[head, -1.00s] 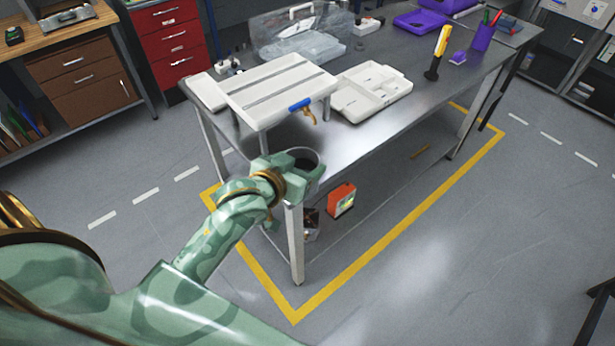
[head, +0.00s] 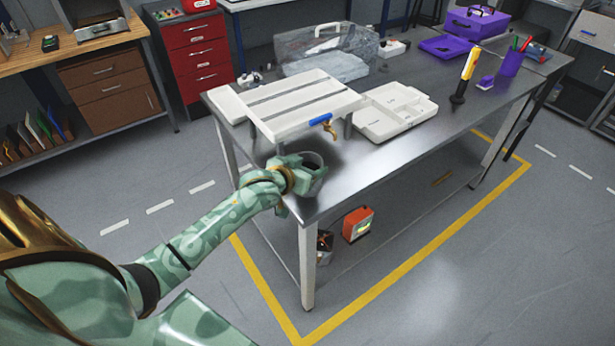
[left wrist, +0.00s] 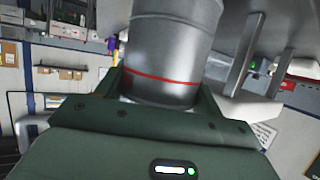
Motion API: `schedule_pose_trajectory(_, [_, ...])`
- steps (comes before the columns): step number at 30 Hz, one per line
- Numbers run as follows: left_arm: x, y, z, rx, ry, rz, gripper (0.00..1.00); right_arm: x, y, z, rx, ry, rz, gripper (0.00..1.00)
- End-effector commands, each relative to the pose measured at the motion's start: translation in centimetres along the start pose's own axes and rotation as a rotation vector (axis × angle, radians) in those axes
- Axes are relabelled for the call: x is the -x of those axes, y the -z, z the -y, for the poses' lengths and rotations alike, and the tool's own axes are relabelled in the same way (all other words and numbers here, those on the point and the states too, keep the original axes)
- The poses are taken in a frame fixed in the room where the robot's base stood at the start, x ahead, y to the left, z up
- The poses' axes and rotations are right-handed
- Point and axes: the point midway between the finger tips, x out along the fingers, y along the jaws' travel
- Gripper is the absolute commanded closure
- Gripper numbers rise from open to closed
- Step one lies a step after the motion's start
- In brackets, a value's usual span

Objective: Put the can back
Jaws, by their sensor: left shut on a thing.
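My left gripper (head: 304,174) is shut on a grey metal can (head: 313,164). In the left wrist view the can (left wrist: 172,48) fills the top middle, a ribbed cylinder with a red band, between the green fingers (left wrist: 165,95). In the head view the can's dark open top shows, and the gripper hides part of its side. The can is at the near left corner of the steel table (head: 370,165), in front of the white slotted stand (head: 285,125). I cannot tell whether its bottom touches the tabletop. My right gripper is not in view.
A blue-handled tap (head: 321,122) is on the stand's front edge. A white compartment tray (head: 385,122) lies to its right, with a yellow-black tool (head: 465,75) farther along. The tabletop's front strip is clear. An orange box (head: 357,224) sits below.

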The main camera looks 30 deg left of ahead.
Motion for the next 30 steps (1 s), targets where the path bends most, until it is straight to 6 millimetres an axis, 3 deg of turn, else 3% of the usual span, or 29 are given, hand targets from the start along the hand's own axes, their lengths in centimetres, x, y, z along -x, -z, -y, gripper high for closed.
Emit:
schedule_pose_trajectory(6, [-1.3, -3.1, 0.0, 0.000, 0.000, 0.002, 0.58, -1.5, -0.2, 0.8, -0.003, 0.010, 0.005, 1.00])
schedule_pose_trajectory(16, [-1.3, -3.2, 0.0, -0.001, 0.000, 0.002, 0.58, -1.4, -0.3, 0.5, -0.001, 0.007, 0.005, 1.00])
schedule_pose_trajectory(17, [-1.3, -3.2, 0.0, -0.001, 0.000, 0.002, 0.28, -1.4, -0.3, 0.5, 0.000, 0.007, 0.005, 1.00])
schedule_pose_trajectory(18, [-1.3, -3.1, 0.0, -0.001, 0.000, 0.002, 0.16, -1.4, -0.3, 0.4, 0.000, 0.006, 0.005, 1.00])
schedule_pose_trajectory(19, [-1.3, -3.1, 0.0, -0.001, 0.000, 0.002, 0.11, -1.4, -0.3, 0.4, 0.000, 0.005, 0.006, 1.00])
schedule_pose_trajectory(30, [-0.6, -2.8, 0.0, -0.001, -0.001, 0.001, 0.11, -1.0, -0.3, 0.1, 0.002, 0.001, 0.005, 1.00])
